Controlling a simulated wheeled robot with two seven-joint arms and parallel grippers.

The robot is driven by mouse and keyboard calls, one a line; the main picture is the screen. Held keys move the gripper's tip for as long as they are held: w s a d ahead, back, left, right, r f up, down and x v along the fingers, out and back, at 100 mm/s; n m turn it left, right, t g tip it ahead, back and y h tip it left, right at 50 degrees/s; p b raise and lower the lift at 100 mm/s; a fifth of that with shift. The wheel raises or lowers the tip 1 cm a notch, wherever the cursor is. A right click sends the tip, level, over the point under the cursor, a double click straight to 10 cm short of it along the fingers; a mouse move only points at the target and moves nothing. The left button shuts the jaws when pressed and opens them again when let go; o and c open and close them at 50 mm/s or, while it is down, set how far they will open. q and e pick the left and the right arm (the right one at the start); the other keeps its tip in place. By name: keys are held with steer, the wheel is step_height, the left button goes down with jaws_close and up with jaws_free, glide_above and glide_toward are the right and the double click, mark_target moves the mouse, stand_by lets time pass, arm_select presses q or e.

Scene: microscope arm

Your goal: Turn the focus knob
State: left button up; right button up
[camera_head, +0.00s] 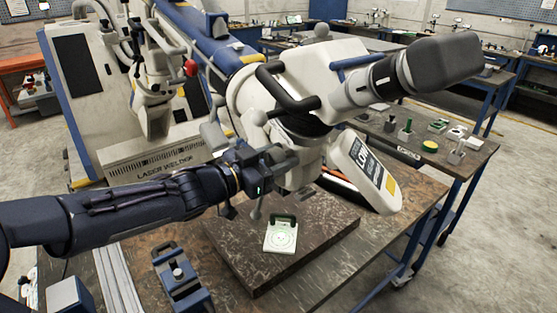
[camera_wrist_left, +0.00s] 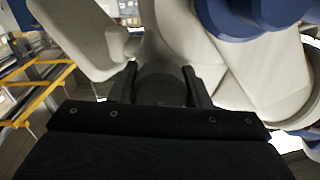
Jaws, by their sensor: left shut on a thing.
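The microscope (camera_head: 310,75) is a large white head with a dark eyepiece (camera_head: 440,62), hanging over the bench. My left gripper (camera_head: 277,160) reaches in from the left, level with the underside of the head. In the left wrist view, the gripper's two black fingers (camera_wrist_left: 160,92) stand on either side of a dark round knob (camera_wrist_left: 161,78) on the white body and are shut on it. In the head view the knob is mostly hidden by the fingers, so its turn angle cannot be told. My right gripper is not in view.
Below the head, a dark stone slab (camera_head: 225,240) lies on the workbench (camera_head: 405,215) with a small white and green target plate (camera_head: 281,237) on it. A blue clamp (camera_head: 180,280) stands at the front left. A labelled white box (camera_head: 362,170) hangs to the right.

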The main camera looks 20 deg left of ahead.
mark_target(269, 162)
arm_select(q)
steer(key=shift+m+b, duration=0.95)
steer(key=shift+m, duration=1.25)
steer(key=o, duration=1)
steer(key=v, duration=0.8)
